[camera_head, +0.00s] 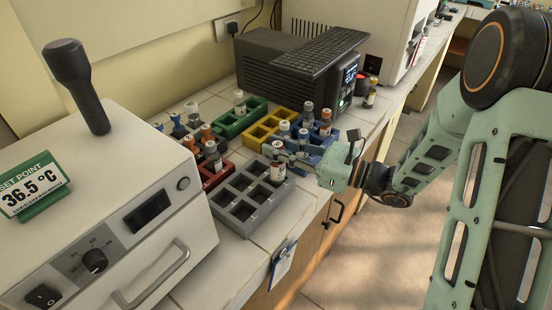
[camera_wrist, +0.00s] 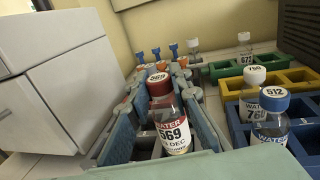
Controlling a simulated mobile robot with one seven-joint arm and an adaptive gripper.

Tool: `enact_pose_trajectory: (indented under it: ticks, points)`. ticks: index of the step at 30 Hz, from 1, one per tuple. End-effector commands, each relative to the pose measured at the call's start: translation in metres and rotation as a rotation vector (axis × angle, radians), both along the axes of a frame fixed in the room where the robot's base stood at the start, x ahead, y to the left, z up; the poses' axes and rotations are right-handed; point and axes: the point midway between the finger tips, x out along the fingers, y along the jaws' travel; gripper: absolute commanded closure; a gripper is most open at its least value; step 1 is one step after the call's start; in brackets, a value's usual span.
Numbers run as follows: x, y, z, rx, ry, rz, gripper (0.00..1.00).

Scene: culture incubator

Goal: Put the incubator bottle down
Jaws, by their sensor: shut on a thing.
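The incubator bottle is a small clear bottle with a red cap marked 569 and a "WATER" label (camera_wrist: 174,132). In the head view the bottle (camera_head: 277,172) is upright at the far right compartment of the grey rack (camera_head: 236,225). I cannot tell whether its base touches the rack floor. My gripper (camera_head: 284,152) reaches in from the right and is shut on the bottle. In the wrist view its two fingers stand on either side of the bottle. The white incubator (camera_head: 150,200) is at the left, with a 36.5 °C set-point sign (camera_head: 33,192).
Behind the grey rack are a red rack (camera_head: 215,180), a green rack (camera_head: 228,128), a yellow rack (camera_head: 262,128) and a blue rack (camera_head: 318,152), several holding bottles. Bottle 512 (camera_wrist: 272,120) stands close right of my gripper. The grey rack's other compartments look empty.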

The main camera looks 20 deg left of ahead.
Motion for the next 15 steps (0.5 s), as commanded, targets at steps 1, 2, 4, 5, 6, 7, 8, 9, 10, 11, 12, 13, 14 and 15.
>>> enact_pose_trajectory:
  ticks: [1,2,4,5,6,7,8,9,10,11,12,13,14,15]
  points:
    - [-0.002,0.005,-0.006,0.001,0.004,0.003,1.0]
    - [-0.003,0.006,-0.01,0.0,0.004,0.002,1.0]
    - [-0.002,0.005,-0.021,0.001,0.005,0.001,1.0]
    - [-0.002,0.005,-0.025,0.001,0.006,0.001,1.0]
    - [-0.002,0.004,-0.03,0.001,0.005,0.001,1.0]
    - [-0.002,0.004,-0.033,0.001,0.004,0.0,1.0]
    - [-0.002,0.004,-0.035,0.001,0.003,0.0,1.0]
    - [-0.002,0.004,-0.036,0.001,0.003,0.0,1.0]
    - [-0.002,0.004,-0.036,0.0,0.002,0.0,1.0]
    - [-0.002,0.004,-0.036,0.0,0.001,0.0,1.0]
    - [-0.002,0.004,-0.035,0.001,0.001,0.0,1.0]
    - [-0.002,0.004,-0.035,0.001,0.001,0.0,1.0]
    - [-0.002,0.004,-0.035,0.001,0.001,0.0,1.0]
    - [-0.002,0.004,-0.035,0.001,0.001,0.0,1.0]
